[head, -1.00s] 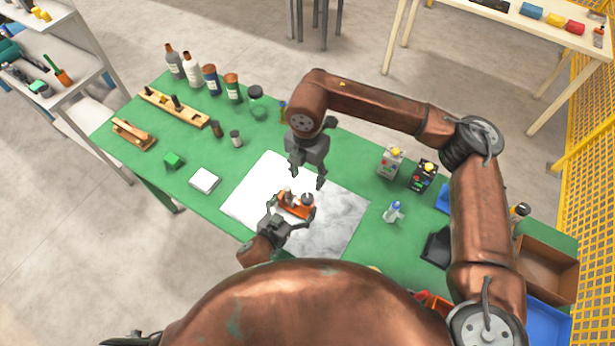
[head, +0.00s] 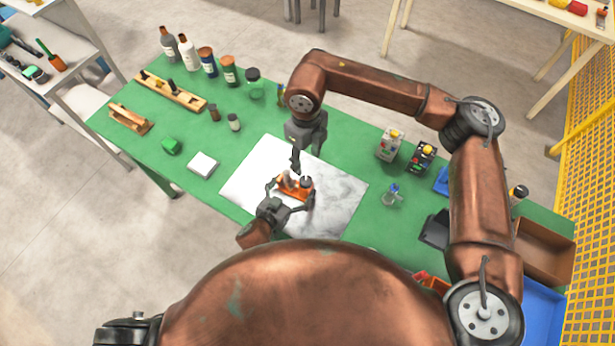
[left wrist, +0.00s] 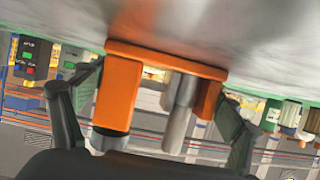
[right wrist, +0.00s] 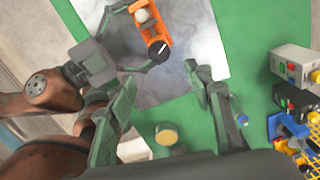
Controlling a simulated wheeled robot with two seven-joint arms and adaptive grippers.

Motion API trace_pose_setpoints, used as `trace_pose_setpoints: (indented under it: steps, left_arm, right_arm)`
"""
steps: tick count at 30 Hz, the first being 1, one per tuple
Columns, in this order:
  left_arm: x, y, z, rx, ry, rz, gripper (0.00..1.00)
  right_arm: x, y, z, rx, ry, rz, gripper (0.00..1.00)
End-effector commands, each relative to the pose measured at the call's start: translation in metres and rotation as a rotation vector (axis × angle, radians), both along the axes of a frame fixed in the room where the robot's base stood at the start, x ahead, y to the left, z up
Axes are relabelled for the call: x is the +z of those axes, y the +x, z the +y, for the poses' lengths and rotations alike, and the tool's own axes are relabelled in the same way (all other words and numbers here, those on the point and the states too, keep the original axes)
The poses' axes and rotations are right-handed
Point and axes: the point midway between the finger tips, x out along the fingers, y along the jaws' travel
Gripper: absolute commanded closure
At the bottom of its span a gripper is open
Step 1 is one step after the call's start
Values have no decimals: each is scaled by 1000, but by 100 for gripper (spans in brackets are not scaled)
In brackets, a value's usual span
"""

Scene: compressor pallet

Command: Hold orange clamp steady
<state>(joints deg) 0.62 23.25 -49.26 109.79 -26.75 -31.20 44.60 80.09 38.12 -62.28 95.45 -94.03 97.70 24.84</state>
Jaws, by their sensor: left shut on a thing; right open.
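The orange clamp (head: 304,184), with a grey screw and round metal parts, lies on a white-and-grey marbled slab (head: 335,190). My left gripper (head: 290,193) is shut on the clamp, one finger at each end. In the left wrist view the clamp's orange body (left wrist: 121,92) and grey cylinder (left wrist: 180,110) sit between the two fingers. My right gripper (head: 296,166) hangs just behind and above the clamp. In the right wrist view its fingers (right wrist: 168,85) are apart and empty, and the clamp (right wrist: 154,36) shows beyond them, towards the top.
Bare slab surrounds the clamp.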

Motion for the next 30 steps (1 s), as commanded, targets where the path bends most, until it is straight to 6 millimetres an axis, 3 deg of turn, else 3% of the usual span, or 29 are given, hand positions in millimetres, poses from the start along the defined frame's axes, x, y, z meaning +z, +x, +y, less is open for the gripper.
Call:
trace_pose_setpoints:
  steps: [6,13,22,30]
  left_arm:
    - [-2,-1,-1,-1,-1,4,55]
    - [-1,-1,-1,-1,-1,4,55]
    - [-1,-1,-1,-1,-1,3,55]
    - [-1,-1,-1,-1,-1,3,55]
  right_arm:
    - [0,0,-1,424,0,-1,53]
    - [0,1,-1,755,0,-1,53]
    - [-9,0,-1,881,1,1,53]
    - [-58,-1,-2,879,1,4,53]
